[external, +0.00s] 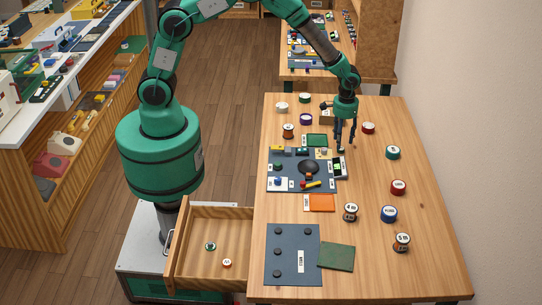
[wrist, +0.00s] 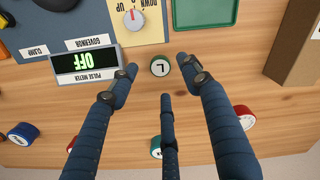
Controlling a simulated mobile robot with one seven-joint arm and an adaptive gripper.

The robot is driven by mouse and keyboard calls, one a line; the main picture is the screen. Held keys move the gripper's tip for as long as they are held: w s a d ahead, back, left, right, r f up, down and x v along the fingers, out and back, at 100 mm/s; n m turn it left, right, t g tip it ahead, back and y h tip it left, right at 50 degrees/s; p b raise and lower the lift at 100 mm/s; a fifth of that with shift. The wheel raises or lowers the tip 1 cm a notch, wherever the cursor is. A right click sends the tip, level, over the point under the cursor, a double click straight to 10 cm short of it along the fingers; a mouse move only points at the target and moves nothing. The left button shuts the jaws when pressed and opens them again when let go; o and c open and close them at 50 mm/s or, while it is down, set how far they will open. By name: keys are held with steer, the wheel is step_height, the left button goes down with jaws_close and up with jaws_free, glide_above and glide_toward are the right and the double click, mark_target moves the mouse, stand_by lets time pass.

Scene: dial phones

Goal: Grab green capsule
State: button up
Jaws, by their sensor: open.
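A small round capsule with a green side and an "L" on its pale top (wrist: 160,67) stands on the wooden table in the wrist view. My gripper (wrist: 158,76) has its fingers spread, with nothing held; the capsule shows between the fingertips, apart from them. In the external view my gripper (external: 342,140) hangs over the table beside the dial panel, and I cannot make out this capsule there. Other green capsules show: one at the table's far side (external: 305,98), a teal-green one at the right (external: 393,152), and one in the open drawer (external: 210,246).
The dial panel (external: 285,172) with the pulse meter (wrist: 86,63) reading OFF is close to the fingers. A green tray (wrist: 207,12) lies nearby. Red (external: 398,187) and blue (external: 389,213) capsules stand on the right. The drawer (external: 213,220) is open at the left.

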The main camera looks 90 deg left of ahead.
mark_target(341, 150)
steer(key=shift+f+b, duration=0.35)
steer(key=shift+f, duration=1.6)
steer(key=c, duration=1.2)
